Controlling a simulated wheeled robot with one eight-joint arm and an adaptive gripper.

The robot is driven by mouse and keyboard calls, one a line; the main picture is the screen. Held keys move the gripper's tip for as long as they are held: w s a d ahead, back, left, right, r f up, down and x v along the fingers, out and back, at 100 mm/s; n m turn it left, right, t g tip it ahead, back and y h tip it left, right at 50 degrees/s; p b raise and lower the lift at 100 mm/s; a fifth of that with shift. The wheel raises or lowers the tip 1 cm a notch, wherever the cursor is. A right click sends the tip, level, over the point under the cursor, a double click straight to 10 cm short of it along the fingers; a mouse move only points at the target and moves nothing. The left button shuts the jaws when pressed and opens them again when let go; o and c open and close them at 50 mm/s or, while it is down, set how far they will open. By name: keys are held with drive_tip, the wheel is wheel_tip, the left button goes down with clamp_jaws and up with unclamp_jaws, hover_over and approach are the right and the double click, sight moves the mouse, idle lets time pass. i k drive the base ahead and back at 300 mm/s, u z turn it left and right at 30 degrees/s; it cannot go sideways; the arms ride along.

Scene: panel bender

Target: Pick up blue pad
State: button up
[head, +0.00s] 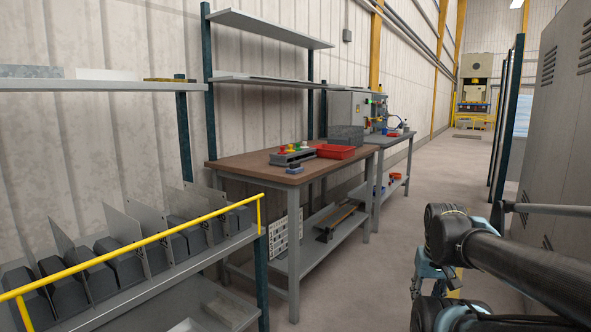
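A small blue-grey block (294,170), which looks like the blue pad, lies near the front edge of the brown-topped workbench (240,165). It is small in view, so its exact shape is hard to tell. It sits in front of a grey fixture (290,157) with red, yellow and green knobs. My arm shows at the lower right, well apart from the bench. My gripper's fingers cannot be made out in the head view.
A red tray (335,151) stands behind the block. A rack of dark bins (125,262) with a yellow rail (150,240) fills the lower left. A grey cabinet (560,130) stands at right. The aisle floor (430,180) between is clear.

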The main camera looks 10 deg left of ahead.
sight(294, 168)
drive_tip(key=u, duration=0.25)
drive_tip(key=i, duration=1.3)
drive_tip(key=u, duration=0.25)
